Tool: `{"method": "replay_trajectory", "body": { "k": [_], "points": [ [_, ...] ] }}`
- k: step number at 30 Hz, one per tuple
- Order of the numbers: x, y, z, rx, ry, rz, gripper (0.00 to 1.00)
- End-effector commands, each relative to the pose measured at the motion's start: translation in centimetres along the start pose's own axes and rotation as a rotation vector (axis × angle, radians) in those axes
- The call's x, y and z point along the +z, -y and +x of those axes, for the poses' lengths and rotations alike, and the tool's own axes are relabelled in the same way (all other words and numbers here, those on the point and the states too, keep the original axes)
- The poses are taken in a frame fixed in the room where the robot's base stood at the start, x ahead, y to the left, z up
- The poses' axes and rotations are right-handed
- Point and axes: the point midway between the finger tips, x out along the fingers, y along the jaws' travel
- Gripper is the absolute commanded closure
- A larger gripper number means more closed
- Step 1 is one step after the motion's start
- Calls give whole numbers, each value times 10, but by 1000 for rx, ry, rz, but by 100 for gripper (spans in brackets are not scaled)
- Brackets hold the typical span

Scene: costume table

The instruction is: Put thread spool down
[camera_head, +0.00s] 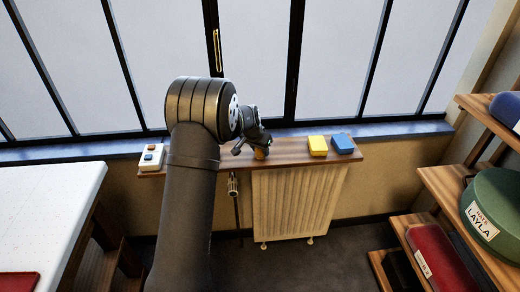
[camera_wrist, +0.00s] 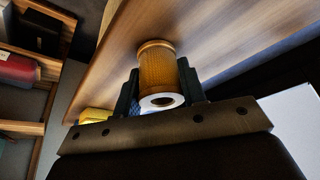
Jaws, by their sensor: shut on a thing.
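The thread spool (camera_wrist: 158,72) is golden orange with a pale end ring around a dark hole. In the wrist view it sits between the two fingers of my gripper (camera_wrist: 160,88), which is shut on it. In the head view the spool (camera_head: 261,153) is a small orange spot under my gripper (camera_head: 256,148), at the wooden shelf (camera_head: 290,153) above the radiator. The spool is at or very near the shelf top; I cannot tell whether it touches.
A yellow block (camera_head: 318,146) and a blue block (camera_head: 342,143) lie on the shelf to the right. A white switch box (camera_head: 152,157) is at its left end. The window is close behind. A rack (camera_head: 470,190) with boxes stands at right, a white table (camera_head: 45,215) at left.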

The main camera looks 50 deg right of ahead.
Motion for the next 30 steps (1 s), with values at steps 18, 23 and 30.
{"method": "replay_trajectory", "body": {
  "k": [18,23,30],
  "points": [
    [-1,0,-2,-1,-1,0,40],
    [-1,0,-22,-1,-3,0,40],
    [-1,0,-71,-2,-3,0,40]
  ]
}}
